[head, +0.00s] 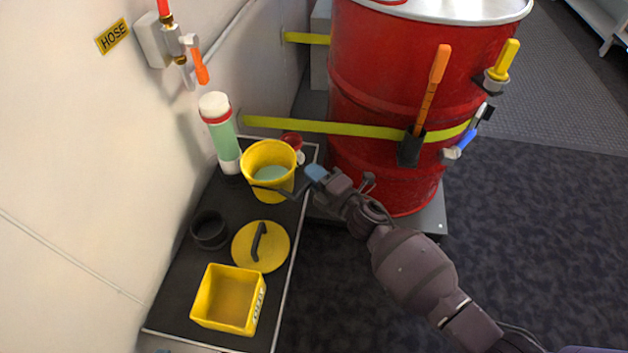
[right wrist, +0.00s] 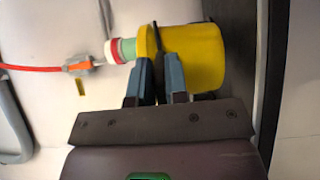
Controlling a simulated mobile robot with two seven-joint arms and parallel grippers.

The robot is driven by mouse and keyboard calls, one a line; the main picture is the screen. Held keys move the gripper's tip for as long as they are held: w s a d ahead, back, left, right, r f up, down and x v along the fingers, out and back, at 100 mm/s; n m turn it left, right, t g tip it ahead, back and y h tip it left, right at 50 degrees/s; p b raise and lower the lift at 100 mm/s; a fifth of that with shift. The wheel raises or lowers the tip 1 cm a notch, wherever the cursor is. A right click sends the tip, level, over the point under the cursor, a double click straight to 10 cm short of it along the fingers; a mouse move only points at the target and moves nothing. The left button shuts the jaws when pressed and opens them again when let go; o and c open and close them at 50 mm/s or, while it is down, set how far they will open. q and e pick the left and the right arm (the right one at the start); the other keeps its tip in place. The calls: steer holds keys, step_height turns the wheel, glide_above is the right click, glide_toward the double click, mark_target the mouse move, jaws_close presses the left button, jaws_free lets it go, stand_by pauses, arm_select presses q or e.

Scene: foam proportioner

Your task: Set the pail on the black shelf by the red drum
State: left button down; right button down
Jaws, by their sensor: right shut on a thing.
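The yellow pail (head: 258,158), with pale green contents, is at the far end of the black shelf (head: 185,290), left of the red drum (head: 375,80). It looks upright; I cannot tell whether its base touches the shelf. My right gripper (head: 312,180) is at the pail's right side, shut on its dark handle. The right wrist view shows the fingers (right wrist: 160,80) around the dark handle, close against the yellow pail (right wrist: 205,58). My left gripper is not in view.
A green bottle (head: 224,140) and a small red item (head: 292,139) stand close to the pail. A black ring (head: 209,230), a yellow lid (head: 272,252) and a yellow bin (head: 222,305) lie nearer. The dark floor right of the shelf is clear.

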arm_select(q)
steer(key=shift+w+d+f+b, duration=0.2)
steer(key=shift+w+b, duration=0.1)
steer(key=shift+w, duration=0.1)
arm_select(e)
step_height(320, 180, down, 3)
steer(key=shift+r, duration=0.15)
steer(key=c, duration=1.6)
jaws_free()
steer(key=o, duration=0.5)
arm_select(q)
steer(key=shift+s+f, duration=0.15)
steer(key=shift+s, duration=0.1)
